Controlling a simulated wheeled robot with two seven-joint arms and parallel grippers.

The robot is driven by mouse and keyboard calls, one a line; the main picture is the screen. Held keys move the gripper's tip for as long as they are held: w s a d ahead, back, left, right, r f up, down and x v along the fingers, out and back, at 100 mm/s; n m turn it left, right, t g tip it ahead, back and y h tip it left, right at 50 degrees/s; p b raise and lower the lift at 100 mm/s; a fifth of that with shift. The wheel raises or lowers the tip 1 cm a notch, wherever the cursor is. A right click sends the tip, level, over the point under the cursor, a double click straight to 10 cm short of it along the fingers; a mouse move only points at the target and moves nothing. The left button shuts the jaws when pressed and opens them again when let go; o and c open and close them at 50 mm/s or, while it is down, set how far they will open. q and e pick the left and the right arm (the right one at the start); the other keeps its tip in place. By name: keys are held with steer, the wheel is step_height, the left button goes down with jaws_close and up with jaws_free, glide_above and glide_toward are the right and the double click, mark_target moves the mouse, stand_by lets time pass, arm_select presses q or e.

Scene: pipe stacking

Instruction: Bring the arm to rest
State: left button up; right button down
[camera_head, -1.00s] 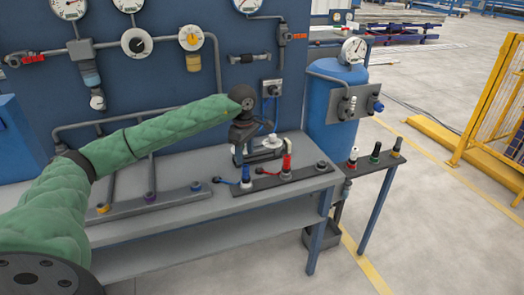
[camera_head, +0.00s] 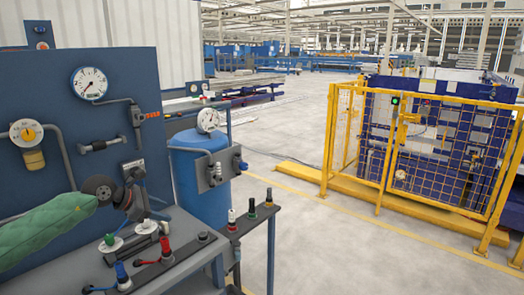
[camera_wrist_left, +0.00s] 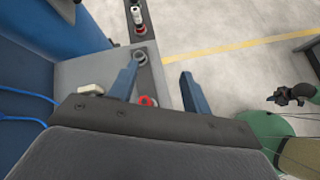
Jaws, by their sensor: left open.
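My left arm, in a green sleeve, comes in from the left in the head view. Its dark left gripper (camera_head: 128,201) is above the grey bench (camera_head: 72,272), in front of the blue panel. In the left wrist view its two blue fingers (camera_wrist_left: 158,84) stand wide apart with nothing between them. A green-topped fitting (camera_head: 110,241) with a white base stands upright on the bench, below and left of the gripper and apart from it. A dark gripper-like part (camera_wrist_left: 290,95) beside a green sleeve shows small at the right of the wrist view; its jaws are unclear.
A red fitting (camera_head: 166,249) and a blue fitting (camera_head: 122,275) stand on a black strip at the bench front. A side stand (camera_head: 254,222) carries several capped fittings. A blue tank (camera_head: 200,178) stands behind it. The floor right of the bench is clear up to the yellow fence (camera_head: 358,150).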

arm_select(q)
steer(key=d+r+n+t+h, duration=0.25)
steer(key=r+n+t, duration=1.6)
steer(key=r, duration=0.95)
steer(key=s+d+f+n+g+y, duration=0.1)
steer(key=s+f+n+g+y, duration=0.4)
steer(key=f+n, duration=0.5)
steer(key=s+f+n+g+y, duration=0.45)
steer(key=f+n, duration=0.25)
steer(key=f, duration=0.5)
steer(key=s+d+f+n+g+y, duration=0.1)
steer(key=s+f+n+g+y, duration=0.35)
steer(key=f+n, duration=0.55)
steer(key=s+d+f+n+g+h, duration=0.1)
steer(key=s+d+f+g, duration=0.3)
steer(key=s+f, duration=1.1)
steer(key=s+d+f+n+g+h, duration=0.1)
steer(key=s+d+f+g+h, duration=0.2)
steer(key=s+f, duration=1.3)
steer(key=s+d+g, duration=0.2)
steer(key=s+d, duration=0.2)
steer(key=s, duration=0.1)
steer(key=shift+s+h, duration=0.35)
steer(key=shift+s, duration=0.05)
arm_select(e)
step_height(320, 180, up, 27)
steer(key=t, duration=0.1)
steer(key=shift+a+y, duration=0.3)
steer(key=shift+a, duration=0.1)
